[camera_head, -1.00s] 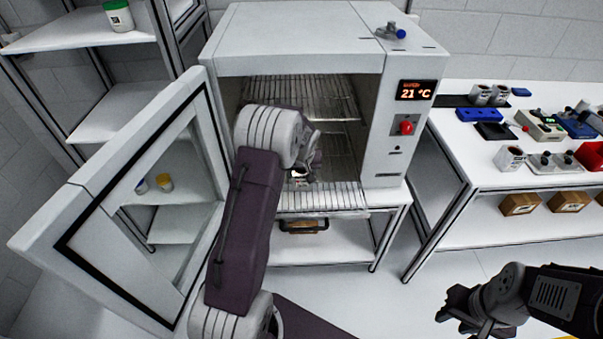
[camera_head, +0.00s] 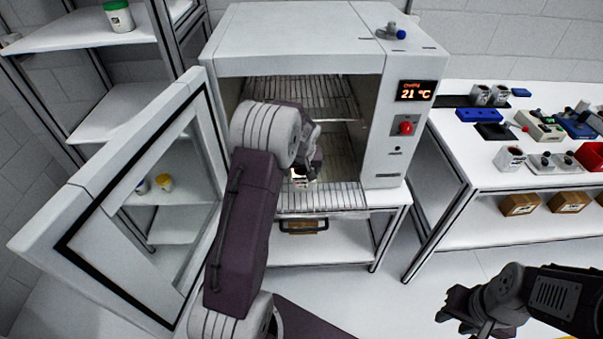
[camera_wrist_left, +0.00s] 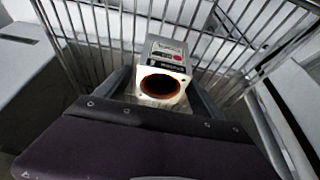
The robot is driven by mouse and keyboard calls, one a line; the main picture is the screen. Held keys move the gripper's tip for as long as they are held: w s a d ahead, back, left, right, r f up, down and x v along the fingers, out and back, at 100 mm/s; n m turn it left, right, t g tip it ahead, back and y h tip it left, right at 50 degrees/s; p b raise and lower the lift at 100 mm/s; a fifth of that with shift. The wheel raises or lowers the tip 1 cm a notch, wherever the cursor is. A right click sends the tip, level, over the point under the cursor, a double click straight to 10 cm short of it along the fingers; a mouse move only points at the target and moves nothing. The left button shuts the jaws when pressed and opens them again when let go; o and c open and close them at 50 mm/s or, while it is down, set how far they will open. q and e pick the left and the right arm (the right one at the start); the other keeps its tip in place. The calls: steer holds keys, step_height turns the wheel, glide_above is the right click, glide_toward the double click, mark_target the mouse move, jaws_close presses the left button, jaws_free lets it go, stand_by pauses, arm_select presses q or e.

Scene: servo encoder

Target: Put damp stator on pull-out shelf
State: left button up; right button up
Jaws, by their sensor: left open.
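The stator (camera_wrist_left: 163,82), a small light-grey block with a label and a round copper-lined opening, sits on a wire shelf in the left wrist view. It also shows in the head view (camera_head: 302,175), partly hidden by my left gripper (camera_head: 308,155). My left gripper is open around or just behind the stator; its fingers flank it in the left wrist view (camera_wrist_left: 158,95), and I cannot tell whether they touch it. The pull-out shelf (camera_head: 335,198) is a wire rack extending from the open oven (camera_head: 295,58). My right gripper (camera_head: 452,312) is apart at lower right, its opening unclear.
The oven door (camera_head: 75,215) stands wide open on the left. An upper wire rack (camera_head: 300,92) is inside the oven. A workbench (camera_head: 460,150) with several parts stands on the right. A shelving unit (camera_head: 85,30) is behind the door. Floor is clear in front of the bench.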

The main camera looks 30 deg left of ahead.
arm_select(q)
steer(key=v, duration=1)
steer(key=s+d+f+m+g, duration=0.1)
steer(key=s+d+f+m, duration=0.1)
steer(key=s+d, duration=0.2)
steer(key=s+d+f+m+h, duration=0.1)
steer(key=s+d, duration=0.3)
steer(key=s, duration=0.6)
steer(key=s+d+f+m+g+h, duration=0.1)
steer(key=s+d+f+m, duration=0.2)
steer(key=s, duration=0.5)
steer(key=shift+d+f+g, duration=0.3)
steer(key=shift+d+f, duration=0.15)
steer(key=shift+d, duration=0.55)
steer(key=shift+s, duration=0.1)
